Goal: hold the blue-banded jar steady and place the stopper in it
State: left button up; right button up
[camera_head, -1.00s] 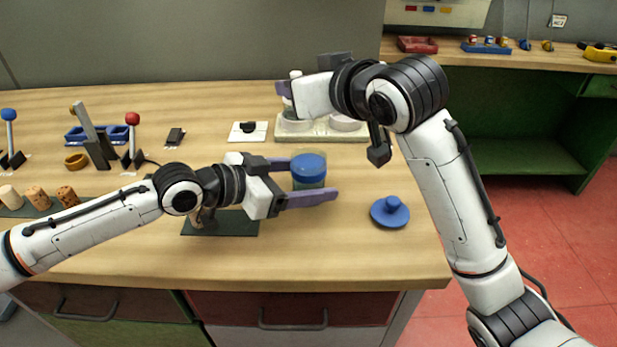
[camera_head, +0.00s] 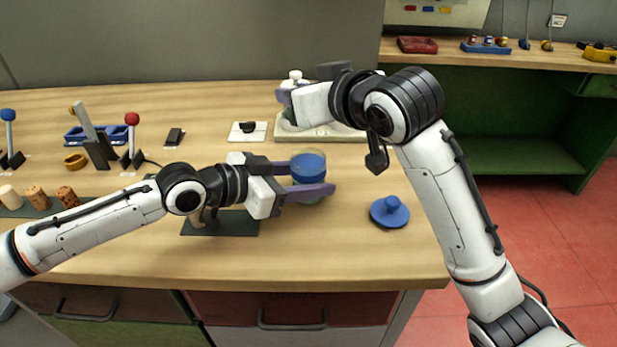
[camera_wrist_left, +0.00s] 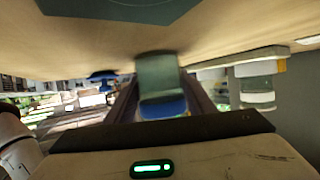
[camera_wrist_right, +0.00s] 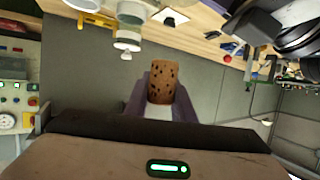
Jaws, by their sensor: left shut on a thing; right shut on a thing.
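The blue-banded jar (camera_head: 308,167) stands upright at the table's middle right, clear above the band and greenish below. My left gripper (camera_head: 312,178) is shut on it, one purple finger on each side. The jar also shows, inverted, in the left wrist view (camera_wrist_left: 160,82). My right gripper (camera_head: 284,97) is raised over the table's back, behind the jar and apart from it. In the right wrist view it is shut on a dark-speckled cork stopper (camera_wrist_right: 161,82). The cork is hidden in the head view.
A blue knobbed lid (camera_head: 390,211) lies right of the jar. A pale tray (camera_head: 345,132) with jars is behind it, partly covered by my right arm. Several corks (camera_head: 37,198) stand at the left. A dark mat (camera_head: 235,224) lies under my left arm.

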aim_at(300, 155)
pick_arm(q)
jog(key=shift+r, duration=0.15)
pick_arm(e)
jog(key=shift+s+d+f, duration=0.1)
jog(key=shift+s+f, duration=0.05)
jog(key=shift+f, duration=6)
jog(key=o, duration=1.1)
jog(key=shift+c, duration=0.2)
pick_arm(q)
jog(key=shift+w+a, duration=0.1)
pick_arm(e)
jog(key=r+v, duration=0.1)
jog(key=v, duration=1.1)
jog(key=shift+r, duration=0.4)
